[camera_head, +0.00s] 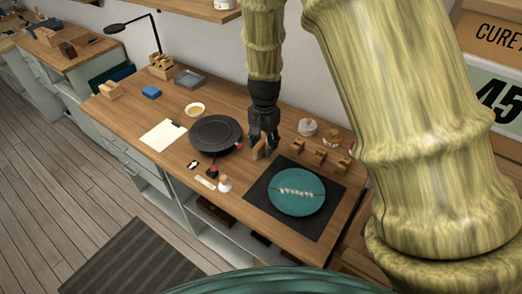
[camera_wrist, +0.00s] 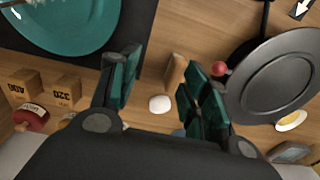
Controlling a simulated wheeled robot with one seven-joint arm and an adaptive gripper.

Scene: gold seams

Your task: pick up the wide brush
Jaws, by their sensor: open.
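A small tan wooden piece (camera_head: 258,151), probably the wide brush, stands on the bench between the black pan and the dark mat. In the wrist view it (camera_wrist: 175,72) shows beyond and between the fingers, near the right one. My gripper (camera_head: 263,143) points down just above and behind it. In the wrist view my gripper (camera_wrist: 160,95) has its dark green fingers spread, with nothing held between them. A small white rounded thing (camera_wrist: 160,103) lies between the fingers in that view. I cannot tell whether the fingers touch anything.
The black pan (camera_head: 216,133) is left of my gripper. The teal plate (camera_head: 298,192) lies on a dark mat at right. Several small wooden blocks (camera_head: 320,155) and a jar (camera_head: 307,127) stand behind the mat. A red ball (camera_wrist: 219,68) is beside the pan.

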